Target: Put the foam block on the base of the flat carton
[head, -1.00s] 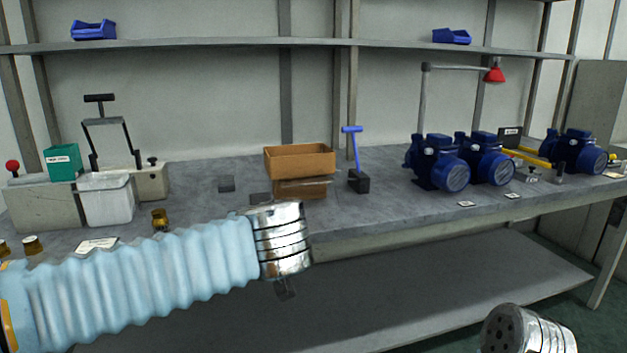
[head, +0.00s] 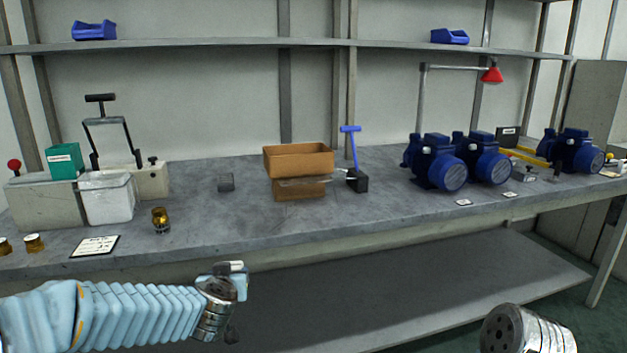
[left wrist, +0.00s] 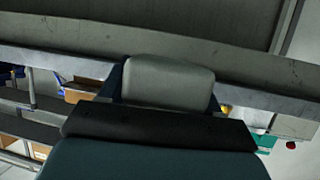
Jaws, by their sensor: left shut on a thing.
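My left gripper (head: 238,278) is low in front of the bench, shut on a pale grey block that I take to be the foam block (left wrist: 168,82). In the left wrist view the block has rounded corners and sits between the dark fingers. In the head view only a small pale part of it shows above the gripper. An open brown carton (head: 298,161) stands on the bench, above a second brown piece (head: 300,190). I cannot tell which is the flat carton's base. My right wrist shows at the lower right; its gripper is out of view.
A white bin (head: 106,200) is at the left. The bench front before the cartons is clear.

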